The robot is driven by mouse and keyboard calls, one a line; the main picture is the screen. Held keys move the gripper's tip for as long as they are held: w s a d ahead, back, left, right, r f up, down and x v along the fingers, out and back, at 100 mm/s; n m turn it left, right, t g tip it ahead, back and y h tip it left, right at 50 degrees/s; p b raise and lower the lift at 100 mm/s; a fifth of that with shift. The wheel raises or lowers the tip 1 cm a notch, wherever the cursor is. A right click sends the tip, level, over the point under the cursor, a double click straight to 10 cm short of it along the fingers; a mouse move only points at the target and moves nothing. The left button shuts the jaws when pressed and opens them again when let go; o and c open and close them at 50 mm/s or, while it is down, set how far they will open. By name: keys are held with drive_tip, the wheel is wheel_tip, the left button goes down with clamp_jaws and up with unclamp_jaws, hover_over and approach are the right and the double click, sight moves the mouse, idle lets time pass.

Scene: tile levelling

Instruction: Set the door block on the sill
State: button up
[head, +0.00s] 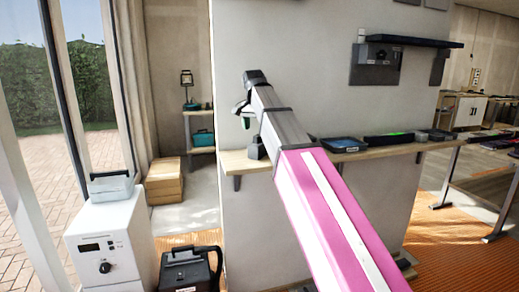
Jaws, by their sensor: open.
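My gripper (242,110) is at the far end of my pink and grey arm, in front of the grey wall. It is small and partly turned away, with its jaws open; a small green spot shows just below it. A wooden ledge (234,163), which may be the sill, runs along the wall below the gripper. A small dark block (256,152) stands on the ledge beside my arm, below and slightly right of the gripper; I cannot tell whether it is the door block. My arm hides part of the ledge.
Dark trays (343,145) lie on the ledge to the right. A dark wall shelf (408,41) is above. A white machine (112,250) and a black case (188,271) stand at front left. Cardboard boxes (164,183) are behind them. A workbench (478,165) is at right.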

sight(259, 141)
drive_tip(key=shift+w+d+f, duration=0.1)
drive_tip(key=shift+d+f, duration=0.1)
drive_tip(key=shift+f, duration=0.9)
drive_tip(key=shift+w+d+f, duration=0.1)
drive_tip(key=shift+d+f, duration=0.05)
drive_tip(key=shift+f, duration=0.95)
drive_tip(key=shift+d+f, duration=0.2)
drive_tip(key=shift+f, duration=0.9)
clamp_jaws()
